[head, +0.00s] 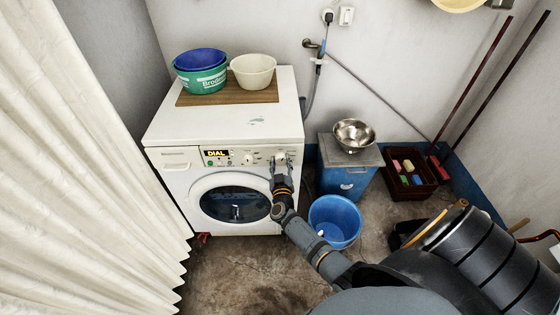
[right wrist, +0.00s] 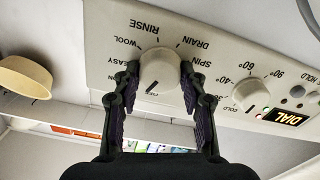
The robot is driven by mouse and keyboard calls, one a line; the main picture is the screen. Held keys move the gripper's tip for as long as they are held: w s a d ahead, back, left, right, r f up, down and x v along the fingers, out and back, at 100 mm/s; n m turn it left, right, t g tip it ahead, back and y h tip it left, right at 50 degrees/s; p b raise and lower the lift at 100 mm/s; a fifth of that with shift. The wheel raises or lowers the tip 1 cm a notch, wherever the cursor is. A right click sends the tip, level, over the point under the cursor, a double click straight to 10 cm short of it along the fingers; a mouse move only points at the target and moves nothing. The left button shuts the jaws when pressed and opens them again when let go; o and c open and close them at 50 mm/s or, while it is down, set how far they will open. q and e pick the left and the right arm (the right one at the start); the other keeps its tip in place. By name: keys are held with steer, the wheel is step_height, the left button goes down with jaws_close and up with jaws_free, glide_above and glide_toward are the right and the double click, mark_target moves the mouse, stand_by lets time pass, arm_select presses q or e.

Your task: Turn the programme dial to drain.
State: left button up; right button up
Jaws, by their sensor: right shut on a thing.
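The programme dial (right wrist: 159,68) is a round cream knob on the washing machine's panel (right wrist: 205,25). In the right wrist view, the panel lettering is upside down around it: rinse, drain, spin, wool and easy. A dark mark on the knob lies toward the bottom of the picture, away from the drain label (right wrist: 193,43). My right gripper (right wrist: 158,82) is shut on the dial, one finger on each side. In the head view my right gripper (head: 281,168) is at the right end of the panel of the white washing machine (head: 170,190). My left gripper is out of view.
A temperature knob (right wrist: 250,93) and a lit display (right wrist: 287,117) reading DIAL share the panel. Basins (head: 202,82) stand on a board on top of the machine. A blue bucket (head: 345,212) and a blue cabinet (head: 340,183) stand to the right. A white curtain (head: 75,150) hangs at the left.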

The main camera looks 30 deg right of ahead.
steer(key=m, duration=0.3)
steer(key=shift+s+a+f+m, duration=0.1)
steer(key=shift+s+f+m, duration=0.15)
steer(key=shift+f+m, duration=0.15)
steer(key=m, duration=0.4)
steer(key=shift+f+m, duration=0.1)
steer(key=shift+m, duration=0.2)
steer(key=m, duration=0.4)
steer(key=m+b, duration=0.1)
steer(key=m, duration=0.4)
steer(key=shift+f, duration=0.1)
steer(key=m+b, duration=0.2)
steer(key=m, duration=0.2)
steer(key=shift+m, duration=0.3)
steer(key=m+b, duration=0.2)
steer(key=m, duration=0.2)
steer(key=m+b, duration=0.2)
steer(key=m, duration=0.3)
steer(key=shift+f, duration=0.1)
steer(key=shift+m+b, duration=0.9)
steer(key=shift+m, duration=1.3)
